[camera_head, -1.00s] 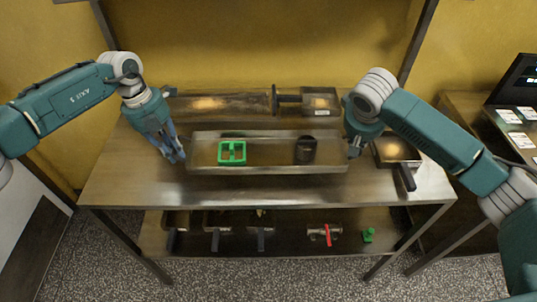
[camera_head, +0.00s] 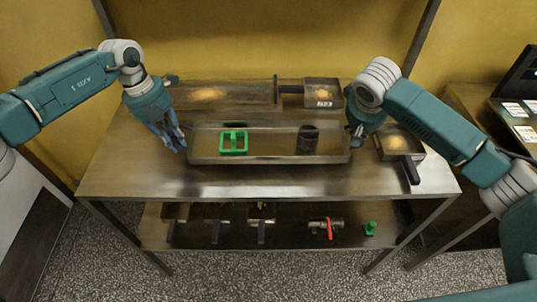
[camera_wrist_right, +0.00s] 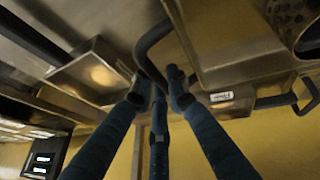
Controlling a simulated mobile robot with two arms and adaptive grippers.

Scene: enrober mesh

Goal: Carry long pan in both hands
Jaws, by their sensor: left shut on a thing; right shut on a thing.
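The long pan (camera_head: 270,158), a shallow metal tray, spans the middle of the worktable in the head view. A green square frame (camera_head: 233,142) and a dark cylinder (camera_head: 307,139) are in it. My left gripper (camera_head: 180,147) is shut at the pan's left end; its fingers hide what they grip. My right gripper (camera_head: 356,138) is shut at the right end. In the right wrist view its fingers (camera_wrist_right: 163,83) close on the pan's dark loop handle (camera_wrist_right: 150,45), beside the pan wall (camera_wrist_right: 215,40). I cannot tell whether the pan is clear of the tabletop.
The worktable (camera_head: 270,182) has bare room in front of the pan. Behind stand a long metal tray (camera_head: 225,96) and a smaller handled pan (camera_head: 322,92). Another handled pan (camera_head: 398,142) sits close right of my right gripper. The lower shelf holds a red-handled valve (camera_head: 326,227) and several other items.

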